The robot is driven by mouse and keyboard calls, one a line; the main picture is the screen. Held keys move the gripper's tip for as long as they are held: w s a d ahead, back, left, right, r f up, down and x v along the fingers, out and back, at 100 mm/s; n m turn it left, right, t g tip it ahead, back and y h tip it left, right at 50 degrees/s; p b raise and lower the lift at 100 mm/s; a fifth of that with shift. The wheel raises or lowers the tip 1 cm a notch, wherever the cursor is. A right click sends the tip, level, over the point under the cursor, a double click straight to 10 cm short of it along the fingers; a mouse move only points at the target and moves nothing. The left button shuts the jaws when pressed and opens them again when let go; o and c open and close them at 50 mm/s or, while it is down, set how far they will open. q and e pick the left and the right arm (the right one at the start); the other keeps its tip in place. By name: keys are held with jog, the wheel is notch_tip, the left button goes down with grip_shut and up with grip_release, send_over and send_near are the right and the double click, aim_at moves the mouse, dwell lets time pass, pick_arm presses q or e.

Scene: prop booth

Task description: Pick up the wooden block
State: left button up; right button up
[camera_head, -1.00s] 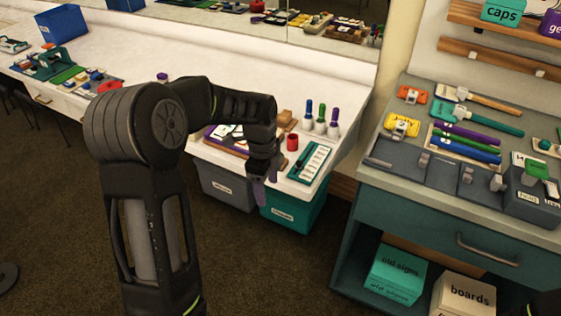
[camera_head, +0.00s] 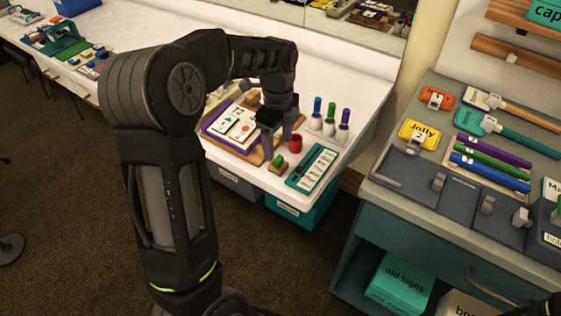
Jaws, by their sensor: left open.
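A brown wooden block (camera_head: 252,98) shows on the white counter, partly hidden behind my left arm. My left gripper (camera_head: 277,139) points down over the counter, in front and to the right of that block. A small wooden piece with a green top (camera_head: 279,162) lies just below the fingertips in the picture. My right gripper is not in view.
A teal cabinet (camera_head: 416,232) stands at right.

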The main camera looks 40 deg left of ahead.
aim_at(278, 158)
pick_arm(q)
jog(key=shift+w+f, duration=0.1)
jog(key=shift+f, duration=1.3)
notch_tip(278, 158, down, 5)
jog(key=shift+a+f+p, duration=0.1)
jog(key=shift+a+p, duration=0.05)
jog(key=shift+p, duration=0.3)
jog(key=shift+c, duration=0.5)
grip_shut()
